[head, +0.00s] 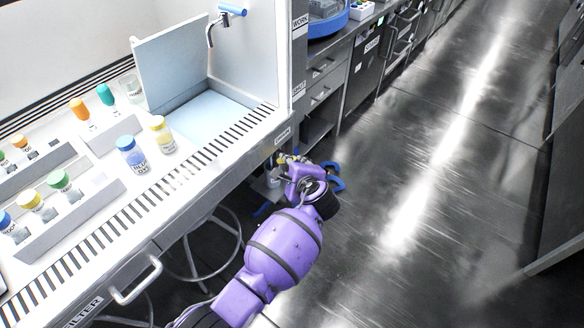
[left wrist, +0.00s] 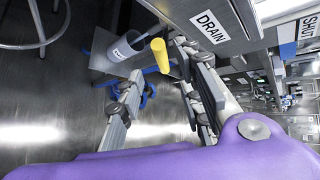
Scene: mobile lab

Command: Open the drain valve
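The drain valve's yellow handle (left wrist: 160,56) shows in the left wrist view, beside the white DRAIN label (left wrist: 210,26) on the cabinet's front edge. My left gripper (left wrist: 157,68) is open, with one finger on each side of the handle's line of sight. I see no clear contact, and how deep the handle sits between the fingers is hard to tell. In the head view my purple left arm reaches up to the cabinet edge, with the left gripper (head: 286,161) below the DRAIN label (head: 283,134); it is small and partly hidden there. My right gripper is not in view.
A grey labelled container (left wrist: 124,46) stands below and behind the handle. A cabinet (head: 215,172) with bottles, racks and a sink (head: 210,108) is at left. A round-ringed stool (head: 205,250) stands under it. The metal floor (head: 400,200) at right is clear.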

